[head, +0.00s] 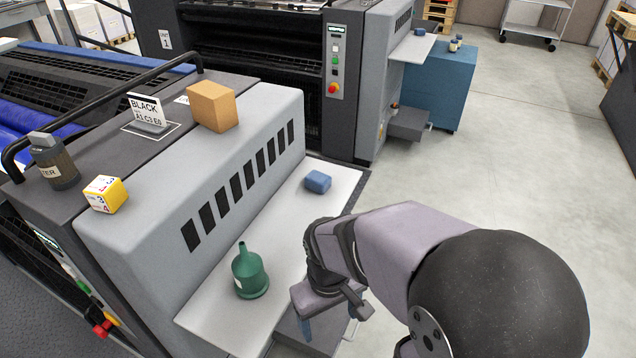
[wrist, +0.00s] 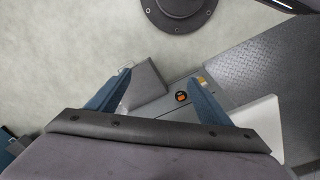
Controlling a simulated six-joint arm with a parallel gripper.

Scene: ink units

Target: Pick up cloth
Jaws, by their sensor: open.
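A small folded blue cloth (head: 317,181) lies on the white shelf (head: 335,205) along the front of the grey press unit, towards the shelf's far end. It does not show clearly in the wrist view. My gripper (head: 326,328) is at the near right edge of the shelf, lower in the picture than the cloth and well apart from it. In the wrist view, my gripper (wrist: 162,84) has its two blue fingers spread, with nothing between them. Below them are grey machine parts and floor.
A green funnel-shaped container (head: 250,272) stands on the shelf's near part. On the press top are a tan block (head: 211,106), a BLACK sign (head: 148,112), a yellow number cube (head: 105,194) and a dark bottle (head: 54,162). The shelf around the cloth is clear.

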